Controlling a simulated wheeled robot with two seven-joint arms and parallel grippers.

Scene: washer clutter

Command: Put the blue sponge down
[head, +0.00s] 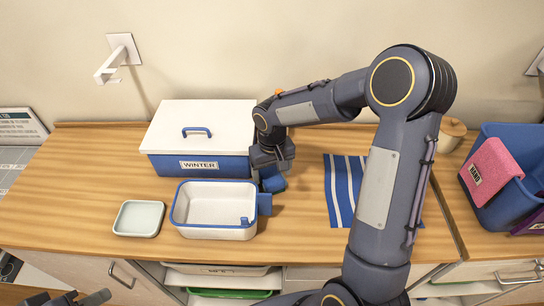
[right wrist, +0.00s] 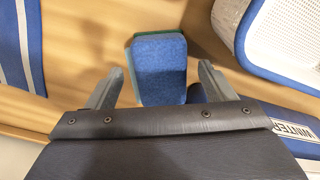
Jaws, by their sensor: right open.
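The blue sponge (head: 275,184) lies on the wooden counter, just right of the blue box and behind the white basin's right end. My right gripper (head: 271,163) is above it and partly hides it in the head view. In the right wrist view the sponge (right wrist: 159,68) shows a blue face with a green edge. The right gripper's fingers (right wrist: 159,84) are apart, with a gap on each side of the sponge. Part of my left gripper (head: 80,299) shows at the bottom left edge; its jaws are not clear.
The blue box labelled WINTER, with a white lid (head: 200,122), stands at the back. The blue-rimmed white basin (head: 212,205) and a pale dish (head: 138,218) are in front. A striped cloth (head: 340,190) lies right. A blue bin (head: 515,185) holds a pink cloth (head: 492,168).

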